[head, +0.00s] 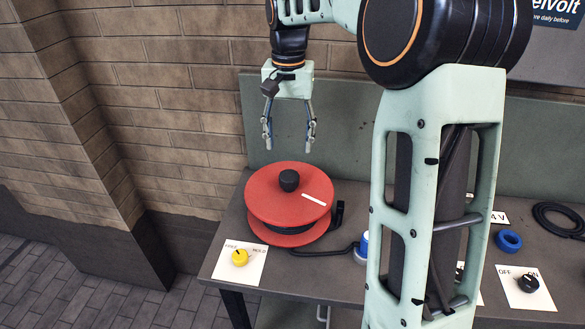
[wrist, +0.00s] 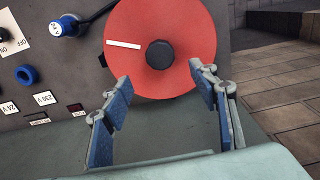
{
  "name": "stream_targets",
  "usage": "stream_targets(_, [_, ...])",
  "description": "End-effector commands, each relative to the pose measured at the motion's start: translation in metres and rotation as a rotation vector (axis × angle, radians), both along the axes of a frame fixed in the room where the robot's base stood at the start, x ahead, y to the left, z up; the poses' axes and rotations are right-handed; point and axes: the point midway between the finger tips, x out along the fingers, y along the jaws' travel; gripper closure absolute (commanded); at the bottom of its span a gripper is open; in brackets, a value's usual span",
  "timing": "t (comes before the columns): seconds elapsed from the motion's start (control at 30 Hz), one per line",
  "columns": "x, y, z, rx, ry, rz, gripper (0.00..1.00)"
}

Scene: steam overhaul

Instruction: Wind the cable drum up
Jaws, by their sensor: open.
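The cable drum (head: 275,195) is a red spool lying flat on the bench, with dark cable between its flanges. It has a black knob (head: 289,180) on top and a white stripe (head: 314,200) near the rim. The drum (wrist: 185,70) and its knob (wrist: 160,54) also show in the wrist view, beyond the fingertips. My gripper (head: 289,142) is open and empty, pointing down above the drum and apart from the knob. In the wrist view its fingers (wrist: 161,78) are spread wide. A dark cable (head: 322,251) runs from the drum to a blue and white plug (head: 363,246).
A yellow knob (head: 240,257) on a white card is at the bench's front left corner. A blue ring (head: 508,240), a black switch (head: 528,283) and a coiled cable (head: 560,220) are on the right. A brick wall (head: 160,100) stands behind. My arm hides the bench's middle.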

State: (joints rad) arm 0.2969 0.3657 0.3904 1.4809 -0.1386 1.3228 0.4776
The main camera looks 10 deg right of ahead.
Motion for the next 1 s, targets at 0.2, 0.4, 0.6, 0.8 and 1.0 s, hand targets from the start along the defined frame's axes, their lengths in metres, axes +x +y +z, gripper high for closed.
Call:
stream_targets(0.2, [-0.001,0.0,-0.038,-0.001,0.005,0.003,0.46])
stream_targets(0.4, [-0.002,0.0,-0.075,-0.002,0.004,0.003,0.46])
stream_targets(0.6, [-0.001,0.0,-0.097,-0.003,0.001,0.003,0.46])
stream_targets(0.8, [0.0,0.0,-0.102,-0.003,-0.002,0.003,0.46])
stream_targets(1.0, [-0.001,0.0,-0.102,-0.003,-0.001,0.003,0.49])
